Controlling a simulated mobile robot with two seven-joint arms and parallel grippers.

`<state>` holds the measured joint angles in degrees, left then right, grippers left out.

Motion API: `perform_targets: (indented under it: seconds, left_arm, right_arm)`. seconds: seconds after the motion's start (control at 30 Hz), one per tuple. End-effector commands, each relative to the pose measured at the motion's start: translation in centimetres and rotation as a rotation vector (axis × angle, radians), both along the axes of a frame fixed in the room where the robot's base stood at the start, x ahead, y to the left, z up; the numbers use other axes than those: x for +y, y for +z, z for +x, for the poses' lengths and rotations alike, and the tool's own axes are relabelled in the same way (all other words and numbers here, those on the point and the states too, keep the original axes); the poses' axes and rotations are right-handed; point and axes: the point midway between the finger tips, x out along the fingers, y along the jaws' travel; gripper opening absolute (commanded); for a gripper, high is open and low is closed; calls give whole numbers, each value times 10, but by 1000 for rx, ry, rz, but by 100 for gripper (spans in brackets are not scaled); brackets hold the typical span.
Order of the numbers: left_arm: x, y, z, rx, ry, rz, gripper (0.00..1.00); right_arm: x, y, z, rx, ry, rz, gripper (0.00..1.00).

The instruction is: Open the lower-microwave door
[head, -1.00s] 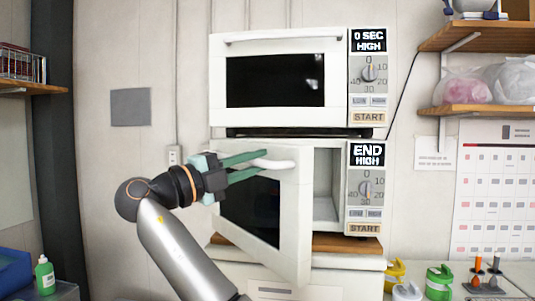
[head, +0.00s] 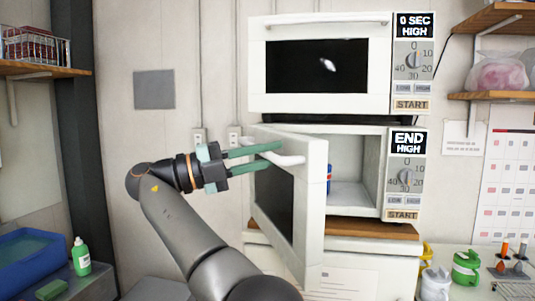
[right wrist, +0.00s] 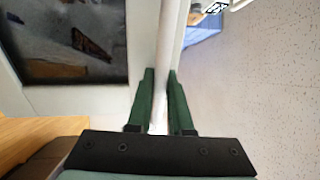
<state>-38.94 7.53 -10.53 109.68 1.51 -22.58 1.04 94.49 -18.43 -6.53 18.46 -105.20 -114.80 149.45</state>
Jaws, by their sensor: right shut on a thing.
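The lower microwave (head: 371,165) is white, with a display reading END HIGH. Its door (head: 312,210) stands open, swung out toward me and to the left. The white door handle (head: 292,160) is at the door's free edge and also runs up the right wrist view (right wrist: 168,38). My right gripper (head: 275,155) has its green fingers shut on the handle, one on each side. In the right wrist view its fingers (right wrist: 160,80) straddle the handle. A blue and red can (head: 329,178) shows partly inside; the door hides the rest. My left gripper is not in view.
The upper microwave (head: 320,103) sits shut above, its display reading 0 SEC HIGH. A wooden board (head: 400,231) lies under the lower microwave. A green bottle (head: 81,257) and a blue bin (head: 25,258) are at the left. Green and white items (head: 466,268) stand at the right.

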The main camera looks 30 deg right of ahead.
Motion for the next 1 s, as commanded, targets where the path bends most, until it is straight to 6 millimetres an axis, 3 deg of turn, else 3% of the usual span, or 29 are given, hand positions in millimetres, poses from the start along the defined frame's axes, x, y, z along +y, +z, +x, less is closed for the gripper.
perform_targets:
  seconds: [0.7,0.73,1.0]
  left_arm:
    - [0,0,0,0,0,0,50]
    - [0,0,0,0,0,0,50]
    - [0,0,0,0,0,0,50]
  right_arm:
    - [9,2,1,6,8,-21,0]
    - [9,2,1,6,8,-21,22]
    - [9,1,1,7,5,-19,48]
